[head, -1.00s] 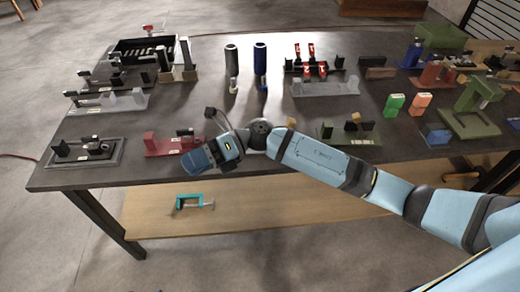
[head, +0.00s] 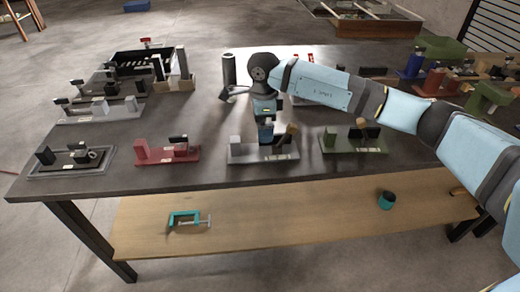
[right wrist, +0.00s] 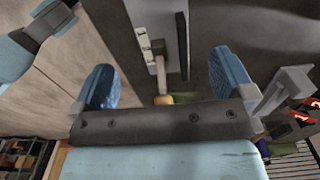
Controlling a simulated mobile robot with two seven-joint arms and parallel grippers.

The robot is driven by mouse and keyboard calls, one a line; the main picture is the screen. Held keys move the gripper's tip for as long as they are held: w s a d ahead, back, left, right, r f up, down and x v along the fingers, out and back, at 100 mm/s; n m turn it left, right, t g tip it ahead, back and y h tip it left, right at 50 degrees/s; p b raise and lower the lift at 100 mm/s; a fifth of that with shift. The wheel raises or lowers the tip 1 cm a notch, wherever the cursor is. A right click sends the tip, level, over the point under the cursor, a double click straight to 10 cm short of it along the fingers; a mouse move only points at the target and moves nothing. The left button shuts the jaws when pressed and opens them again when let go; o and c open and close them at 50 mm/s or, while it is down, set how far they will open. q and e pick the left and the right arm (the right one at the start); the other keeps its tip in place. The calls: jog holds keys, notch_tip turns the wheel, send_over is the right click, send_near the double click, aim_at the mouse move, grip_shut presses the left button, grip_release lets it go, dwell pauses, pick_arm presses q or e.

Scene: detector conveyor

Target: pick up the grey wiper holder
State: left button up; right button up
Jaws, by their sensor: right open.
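A light grey holder (head: 240,152) with upright blocks and a pale label stands in the front row of the table, between a red holder (head: 160,154) and a green holder (head: 343,147). My right gripper (head: 267,130) points down over this grey holder and hides part of it. In the right wrist view the two blue fingers of the right gripper (right wrist: 163,82) are apart, with nothing gripped. A pale strip (right wrist: 145,45) and a dark upright show beyond the fingers; I cannot tell which holder they belong to. My left gripper is not in view.
Another light grey holder (head: 85,113) stands at the left, behind a black holder on a grey tray (head: 72,160). A dark cylinder (head: 229,68) stands behind the hand. A teal clamp (head: 188,219) lies on the lower shelf (head: 290,212).

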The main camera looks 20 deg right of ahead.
aim_at(260, 152)
notch_tip(260, 152, down, 4)
jog(key=shift+r, duration=0.25)
jog(key=shift+w+a+f, duration=0.1)
jog(key=shift+a+f, duration=0.1)
jog(key=shift+f, duration=1.15)
jog(key=shift+w+a+f, duration=0.1)
jog(key=shift+a+f, duration=0.1)
jog(key=shift+f, duration=1.15)
jog(key=shift+r, duration=0.1)
jog(key=c, duration=1)
jog(key=shift+c, duration=0.2)
